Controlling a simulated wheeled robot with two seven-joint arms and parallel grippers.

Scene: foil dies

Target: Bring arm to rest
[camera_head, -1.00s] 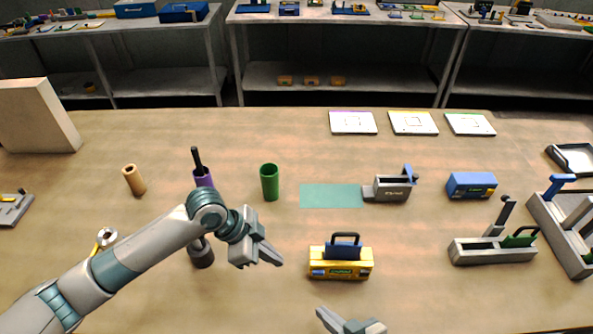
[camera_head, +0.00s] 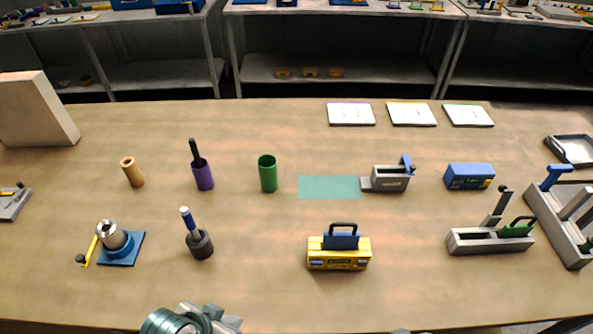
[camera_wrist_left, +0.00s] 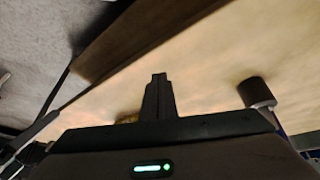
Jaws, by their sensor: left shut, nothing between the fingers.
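My left arm (camera_head: 190,320) shows only as a grey and teal piece at the bottom edge of the head view, left of centre; its fingertips cannot be made out there. In the left wrist view my left gripper (camera_wrist_left: 158,80) has its dark fingers together, with nothing between them. It is apart from the objects on the table. A dark round-ended object (camera_wrist_left: 257,92) shows to its right in that view. My right gripper does not show clearly; only a thin sliver of something is at the bottom edge of the head view.
The table (camera_head: 240,285) holds a blue-based fixture (camera_head: 120,250), a dark tool with a blue handle (camera_head: 200,244), a purple tool (camera_head: 203,175), a green cup (camera_head: 268,175), a yellow box (camera_head: 338,260) and a grey tray (camera_head: 490,241). The front strip is mostly bare.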

